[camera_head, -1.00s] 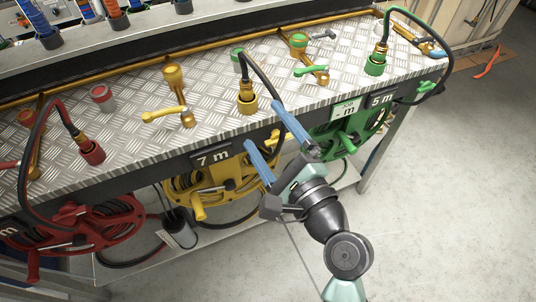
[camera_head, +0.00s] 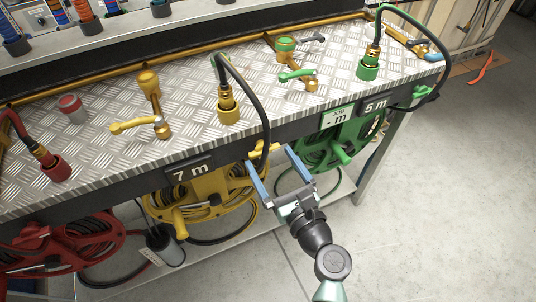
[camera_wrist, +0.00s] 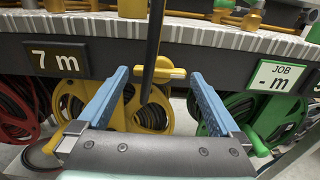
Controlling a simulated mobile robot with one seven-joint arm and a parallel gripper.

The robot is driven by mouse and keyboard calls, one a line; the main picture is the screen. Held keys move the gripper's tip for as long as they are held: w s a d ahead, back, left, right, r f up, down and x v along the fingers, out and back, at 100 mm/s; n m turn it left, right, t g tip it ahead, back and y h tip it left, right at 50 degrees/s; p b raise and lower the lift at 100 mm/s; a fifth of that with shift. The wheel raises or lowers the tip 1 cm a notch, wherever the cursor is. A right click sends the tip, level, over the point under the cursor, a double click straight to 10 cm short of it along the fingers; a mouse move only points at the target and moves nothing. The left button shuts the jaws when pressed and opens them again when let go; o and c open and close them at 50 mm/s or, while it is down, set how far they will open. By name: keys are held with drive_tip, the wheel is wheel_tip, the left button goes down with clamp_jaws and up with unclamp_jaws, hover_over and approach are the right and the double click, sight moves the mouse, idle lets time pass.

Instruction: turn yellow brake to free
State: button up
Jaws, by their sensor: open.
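The yellow reel (camera_head: 190,190) hangs under the bench edge below the "7 m" plate, and also shows in the wrist view (camera_wrist: 152,115). A short yellow bar (camera_head: 264,148), apparently the brake lever, lies roughly level at the reel's upper right. In the wrist view the bar (camera_wrist: 172,73) is between and beyond my fingertips. My gripper (camera_head: 269,157) has two blue fingers, spread apart on either side of the bar, with nothing clamped. I cannot tell whether the fingers touch the bar.
A green reel (camera_head: 325,148) stands to the right under the "5 m" plate (camera_head: 376,104), and a red reel (camera_head: 60,250) to the left. Valves and hose couplings stand on the metal bench top (camera_head: 190,95).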

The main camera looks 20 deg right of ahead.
sight(263, 148)
drive_tip(key=shift+w, duration=1.25)
drive_tip(key=c, duration=1)
